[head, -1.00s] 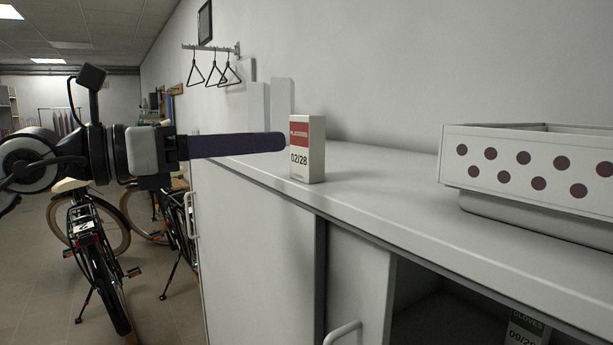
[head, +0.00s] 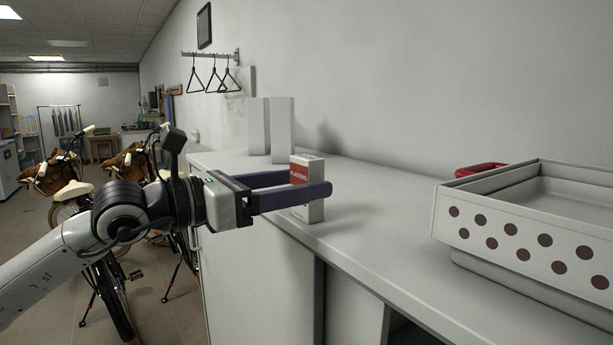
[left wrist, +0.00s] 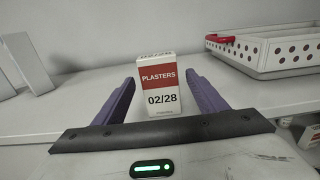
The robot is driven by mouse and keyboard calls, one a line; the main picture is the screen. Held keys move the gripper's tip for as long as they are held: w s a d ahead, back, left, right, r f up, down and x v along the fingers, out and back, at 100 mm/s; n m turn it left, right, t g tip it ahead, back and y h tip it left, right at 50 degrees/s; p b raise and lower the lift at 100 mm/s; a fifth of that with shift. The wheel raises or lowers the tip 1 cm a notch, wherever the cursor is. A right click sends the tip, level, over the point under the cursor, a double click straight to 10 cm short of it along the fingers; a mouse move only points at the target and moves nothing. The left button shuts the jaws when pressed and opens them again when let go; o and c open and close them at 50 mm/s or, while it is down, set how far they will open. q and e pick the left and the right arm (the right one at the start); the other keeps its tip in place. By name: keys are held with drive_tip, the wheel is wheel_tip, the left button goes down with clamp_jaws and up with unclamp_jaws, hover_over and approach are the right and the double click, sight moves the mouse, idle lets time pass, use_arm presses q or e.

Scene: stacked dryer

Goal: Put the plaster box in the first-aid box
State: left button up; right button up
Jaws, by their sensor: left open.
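The plaster box (head: 307,168), a small white carton with a red band reading "PLASTERS", stands upright on the white cabinet top. My left gripper (head: 313,186) is open, with one dark purple finger on each side of the box. In the left wrist view the plaster box (left wrist: 158,85) stands between the two fingertips (left wrist: 161,82), with a visible gap on each side. No box marked as first aid can be made out. A white tray-like box with dark dots (head: 520,247) stands at the right. My right gripper is not in view.
A red object (head: 479,170) shows behind the dotted box; in the left wrist view it looks like a handle (left wrist: 220,39). Two plain pale upright blocks (head: 270,130) stand behind the plaster box. The cabinet top between plaster box and dotted box is clear.

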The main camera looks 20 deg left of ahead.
use_arm(q)
drive_tip(key=shift+x, duration=1.2)
drive_tip(key=c, duration=1.2)
